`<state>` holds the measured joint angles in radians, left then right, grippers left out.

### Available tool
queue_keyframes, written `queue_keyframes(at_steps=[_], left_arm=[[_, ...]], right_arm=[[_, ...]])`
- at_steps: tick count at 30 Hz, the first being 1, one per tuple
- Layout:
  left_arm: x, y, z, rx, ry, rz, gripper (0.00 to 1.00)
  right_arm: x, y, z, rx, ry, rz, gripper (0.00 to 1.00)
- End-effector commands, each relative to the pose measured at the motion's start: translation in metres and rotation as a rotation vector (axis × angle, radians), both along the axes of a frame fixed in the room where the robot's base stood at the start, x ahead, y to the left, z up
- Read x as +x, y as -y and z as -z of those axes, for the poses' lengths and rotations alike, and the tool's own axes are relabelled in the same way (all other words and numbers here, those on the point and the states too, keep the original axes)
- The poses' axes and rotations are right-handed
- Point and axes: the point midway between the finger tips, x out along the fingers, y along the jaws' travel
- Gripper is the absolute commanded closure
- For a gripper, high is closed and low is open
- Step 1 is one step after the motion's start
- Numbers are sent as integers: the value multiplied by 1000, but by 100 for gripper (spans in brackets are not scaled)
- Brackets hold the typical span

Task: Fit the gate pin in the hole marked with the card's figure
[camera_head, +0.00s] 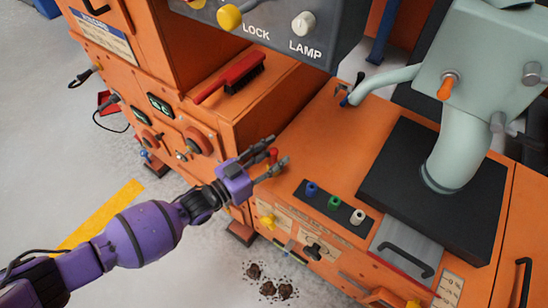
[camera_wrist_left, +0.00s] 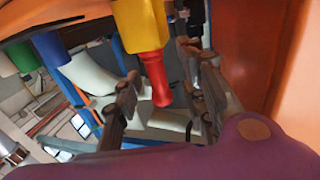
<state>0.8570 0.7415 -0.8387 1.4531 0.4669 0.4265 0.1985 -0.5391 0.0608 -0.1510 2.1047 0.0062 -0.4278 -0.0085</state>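My left gripper (camera_head: 268,158) reaches in over the orange machine's near left edge. It is open. A small red piece (camera_head: 273,154) shows between its fingers. In the left wrist view the fingers (camera_wrist_left: 165,95) stand apart on either side of a red tip (camera_wrist_left: 157,80) on a yellow block (camera_wrist_left: 140,25), with gaps beside the tip. I cannot tell whether this is the gate pin. A black strip (camera_head: 322,208) holds a blue (camera_head: 311,187), a green (camera_head: 334,202) and a white (camera_head: 358,216) peg. The card's figure and hole marks are not readable. My right gripper is not in view.
A red brush (camera_head: 230,78) lies on the orange ledge. A grey control box (camera_head: 275,28) overhangs behind. A pale green spout (camera_head: 458,155) stands on a black plate (camera_head: 400,178) at right. A yellow knob (camera_head: 267,222) projects from the front. Dark clumps (camera_head: 270,288) lie on the floor.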

Motion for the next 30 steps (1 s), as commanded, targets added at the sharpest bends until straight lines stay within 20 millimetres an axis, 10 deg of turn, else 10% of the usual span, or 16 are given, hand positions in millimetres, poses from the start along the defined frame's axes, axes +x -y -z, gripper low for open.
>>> queue_keyframes(at_steps=[8,17,30], left_arm=[[2,3,0,1,0,0,62],[2,2,0,1,0,0,100],[2,2,-4,1,1,0,100]], right_arm=[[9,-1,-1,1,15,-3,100],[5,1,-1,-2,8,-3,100],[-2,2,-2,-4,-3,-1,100]])
